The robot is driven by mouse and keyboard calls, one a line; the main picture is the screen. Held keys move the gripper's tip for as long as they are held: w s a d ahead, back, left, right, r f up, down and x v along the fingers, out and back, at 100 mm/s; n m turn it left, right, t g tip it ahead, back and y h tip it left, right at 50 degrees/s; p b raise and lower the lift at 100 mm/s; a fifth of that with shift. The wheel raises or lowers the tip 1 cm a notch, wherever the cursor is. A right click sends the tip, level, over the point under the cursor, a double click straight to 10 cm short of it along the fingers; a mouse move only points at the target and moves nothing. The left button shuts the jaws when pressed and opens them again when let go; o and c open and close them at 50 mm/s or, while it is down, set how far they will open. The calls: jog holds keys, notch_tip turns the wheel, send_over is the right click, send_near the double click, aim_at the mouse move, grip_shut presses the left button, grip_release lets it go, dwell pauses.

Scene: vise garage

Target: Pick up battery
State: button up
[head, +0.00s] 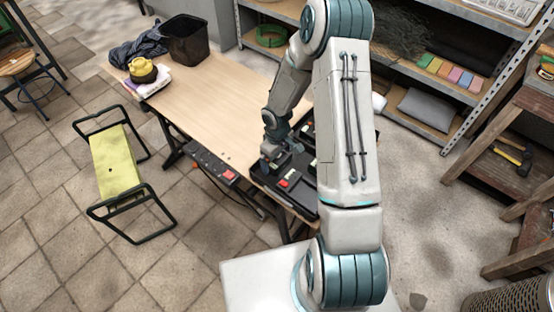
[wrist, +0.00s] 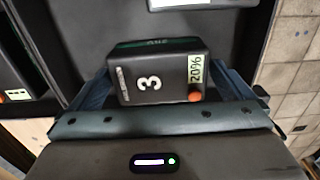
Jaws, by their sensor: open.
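A dark battery (wrist: 158,78) marked "3" and "20%" with an orange dot sits on the black tray (wrist: 100,30) in the wrist view. My gripper (wrist: 165,88) is open, with one finger on each side of this battery. I cannot tell whether the fingers touch it. In the head view my gripper (head: 270,152) is low over the left part of the black tray (head: 299,191) on the wooden table, and my arm hides part of the tray.
Another battery (head: 287,181) with a red mark is nearer on the tray. A black bin (head: 187,40), dark cloth and a yellow item (head: 143,70) stand at the table's far left end. The middle of the table (head: 215,98) is clear. Shelves (head: 430,105) stand behind.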

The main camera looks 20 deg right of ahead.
jog(key=shift+f, duration=0.45)
jog(key=c, duration=1.1)
jog(key=shift+r, duration=0.2)
